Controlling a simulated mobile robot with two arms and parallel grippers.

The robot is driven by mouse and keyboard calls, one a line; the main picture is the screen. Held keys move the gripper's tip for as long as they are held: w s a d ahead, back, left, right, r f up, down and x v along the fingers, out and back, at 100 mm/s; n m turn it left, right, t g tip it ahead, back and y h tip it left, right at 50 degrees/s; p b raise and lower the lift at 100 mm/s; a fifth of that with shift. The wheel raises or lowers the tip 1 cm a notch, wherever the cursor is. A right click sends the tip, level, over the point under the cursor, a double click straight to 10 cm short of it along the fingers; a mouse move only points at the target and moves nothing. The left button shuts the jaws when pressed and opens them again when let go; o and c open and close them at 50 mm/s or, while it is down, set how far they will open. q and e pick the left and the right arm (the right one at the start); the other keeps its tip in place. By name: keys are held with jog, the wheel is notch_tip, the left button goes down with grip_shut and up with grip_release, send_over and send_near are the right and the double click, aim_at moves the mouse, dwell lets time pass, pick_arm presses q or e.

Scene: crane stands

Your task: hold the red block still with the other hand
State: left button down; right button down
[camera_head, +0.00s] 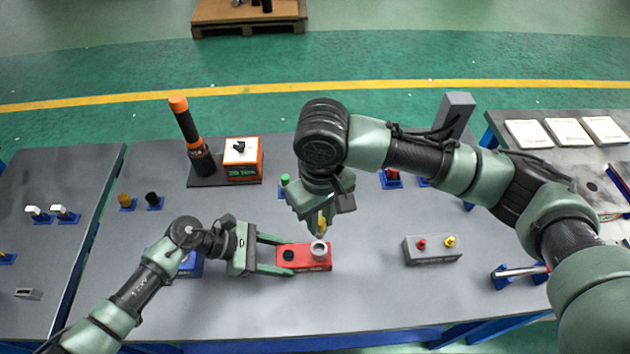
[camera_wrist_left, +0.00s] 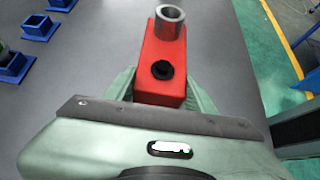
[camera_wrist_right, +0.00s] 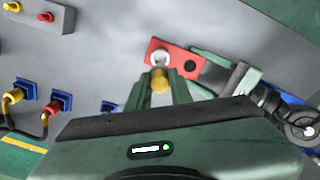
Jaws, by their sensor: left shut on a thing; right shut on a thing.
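The red block (camera_head: 301,263) lies on the grey table (camera_head: 360,300). It has a black round hole or insert (camera_wrist_left: 162,70) near my left gripper and an upright grey metal ring (camera_wrist_left: 170,20) at its far end. My left gripper (camera_head: 287,257) is shut on the block, with one finger along each long side. My right gripper (camera_head: 322,213) points down above the ring end, shut on a small yellow piece (camera_wrist_right: 160,80). The yellow piece is over or just at the ring; I cannot tell whether they touch.
A grey block with red and yellow pegs (camera_head: 432,250) stands to the right. An orange box with a dial (camera_head: 243,160) and a black-orange tool (camera_head: 188,130) stand at the back left. Blue holders stand behind. The front of the table is clear.

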aim_at(320, 232)
dwell(0.3)
jog(key=shift+f, duration=2.4)
jog(key=shift+f, duration=2.05)
jog(key=c, duration=1.2)
grip_release()
jog(key=shift+r, duration=0.1)
jog(key=shift+r, duration=2.45)
jog(key=shift+r, duration=0.1)
notch_tip(320, 232, up, 12)
jog(key=shift+f, duration=0.1)
